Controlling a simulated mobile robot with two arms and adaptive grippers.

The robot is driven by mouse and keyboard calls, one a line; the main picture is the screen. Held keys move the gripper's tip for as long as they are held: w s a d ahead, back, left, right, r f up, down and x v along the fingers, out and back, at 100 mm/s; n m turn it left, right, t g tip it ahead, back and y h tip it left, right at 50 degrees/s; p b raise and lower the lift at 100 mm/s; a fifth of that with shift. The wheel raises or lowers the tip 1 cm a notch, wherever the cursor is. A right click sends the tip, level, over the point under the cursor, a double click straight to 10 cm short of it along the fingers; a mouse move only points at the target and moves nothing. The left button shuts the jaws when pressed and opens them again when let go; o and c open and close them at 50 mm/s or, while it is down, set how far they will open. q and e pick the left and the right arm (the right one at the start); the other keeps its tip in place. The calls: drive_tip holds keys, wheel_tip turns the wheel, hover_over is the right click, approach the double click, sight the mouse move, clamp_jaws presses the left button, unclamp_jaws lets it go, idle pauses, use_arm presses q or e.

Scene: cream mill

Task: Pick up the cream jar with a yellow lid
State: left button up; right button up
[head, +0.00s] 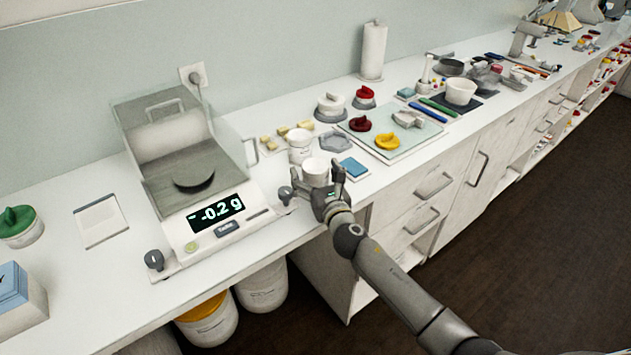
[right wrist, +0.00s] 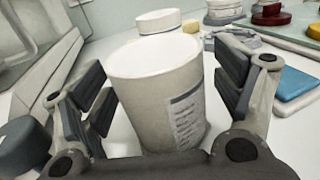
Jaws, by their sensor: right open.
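A white jar (head: 315,171) with a printed label stands at the bench's front edge, right of the scale. In the right wrist view this jar (right wrist: 160,95) shows a pale top with no yellow lid on it. My right gripper (head: 327,186) is open, with its fingers on either side of the jar; the wrist view shows a gap at the right finger, and contact at the left is unclear. A yellow lid (head: 387,142) lies on the pale board. A second white jar (head: 299,148) stands behind the first. My left gripper is not in view.
The scale (head: 190,215), reading -0.2 g, stands close on the left; its knob is near my right gripper. A blue pad (head: 353,167) lies just right of the jar. The board (head: 410,148) also holds a red lid (head: 360,124). Buckets (head: 208,325) stand below the bench.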

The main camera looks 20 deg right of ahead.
drive_tip(key=c, duration=1.1)
drive_tip(key=shift+c, duration=0.2)
drive_tip(key=shift+r, duration=0.1)
drive_tip(key=shift+r, duration=0.5)
wheel_tip(320, 180, up, 3)
drive_tip(key=shift+f+p, duration=0.15)
drive_tip(key=shift+p, duration=0.5)
drive_tip(key=s+a+r, duration=0.1)
drive_tip(key=s+r, duration=0.3)
drive_tip(key=s, duration=0.3)
drive_tip(key=s+a+r+p, duration=0.1)
drive_tip(key=s+a+r, duration=0.1)
drive_tip(key=s+r, duration=0.3)
drive_tip(key=shift+s, duration=0.9)
